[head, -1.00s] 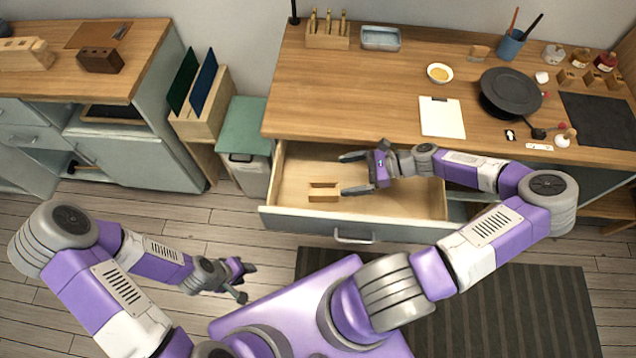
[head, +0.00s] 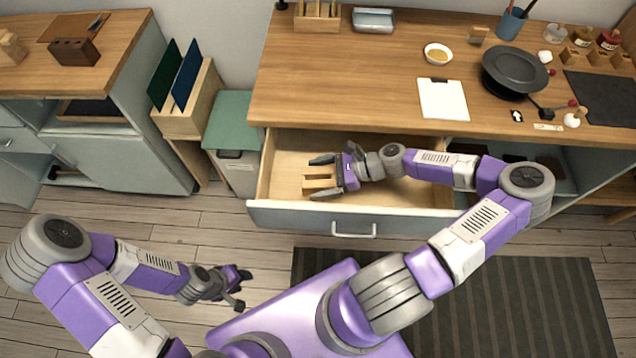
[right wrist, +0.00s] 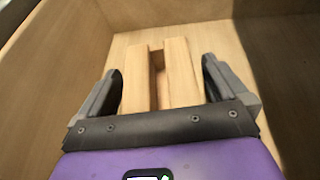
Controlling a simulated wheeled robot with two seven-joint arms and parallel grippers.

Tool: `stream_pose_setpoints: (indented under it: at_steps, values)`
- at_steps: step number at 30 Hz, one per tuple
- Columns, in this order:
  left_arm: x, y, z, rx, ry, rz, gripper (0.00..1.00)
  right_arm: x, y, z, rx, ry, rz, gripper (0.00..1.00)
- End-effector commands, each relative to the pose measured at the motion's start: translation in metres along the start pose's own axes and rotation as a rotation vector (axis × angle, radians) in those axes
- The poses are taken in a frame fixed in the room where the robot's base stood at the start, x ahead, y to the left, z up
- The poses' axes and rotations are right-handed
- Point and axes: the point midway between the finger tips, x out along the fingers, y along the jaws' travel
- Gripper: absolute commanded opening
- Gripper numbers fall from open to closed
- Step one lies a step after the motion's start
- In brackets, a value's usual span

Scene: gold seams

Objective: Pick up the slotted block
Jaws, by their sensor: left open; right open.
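The slotted block (head: 319,181) is light wood and lies in the open drawer (head: 420,192), near its left end. In the right wrist view the block (right wrist: 135,80) shows two raised sides with a groove between them, and its near end is hidden by my gripper. My right gripper (head: 322,177) is open inside the drawer, with a finger on each side of the block. In the right wrist view the right gripper (right wrist: 160,85) shows small gaps between fingers and block. My left gripper (head: 243,288) is open and empty above the floor.
The drawer's front wall (head: 340,215) and left wall stand close around the right gripper. The wooden counter (head: 340,90) lies above and behind, with a clipboard (head: 443,98), bowl (head: 438,53) and dark pan (head: 513,70). A green-lidded bin (head: 232,120) stands left of the drawer.

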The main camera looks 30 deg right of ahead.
Motion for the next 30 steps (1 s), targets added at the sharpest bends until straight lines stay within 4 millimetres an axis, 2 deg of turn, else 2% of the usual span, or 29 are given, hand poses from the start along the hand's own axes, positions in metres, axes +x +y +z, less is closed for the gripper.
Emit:
stream_pose_setpoints:
  at_steps: [8,20,26,30]
  values:
    - [0.001,0.0,0.0,0.0,0.0,0.0,0.43,0.004,0.0,0.001,0.001,0.0,-0.001,1.0]
    - [0.001,0.0,0.0,0.0,0.0,0.0,0.43,0.004,0.0,0.001,0.0,0.0,-0.001,0.4]
    - [0.001,0.0,0.0,0.0,0.0,0.0,0.43,0.004,0.0,0.001,0.0,0.0,0.0,0.39]
    - [-0.005,0.002,0.0,0.0,0.0,0.0,0.43,-0.001,0.0,0.011,-0.002,0.002,0.0,0.39]
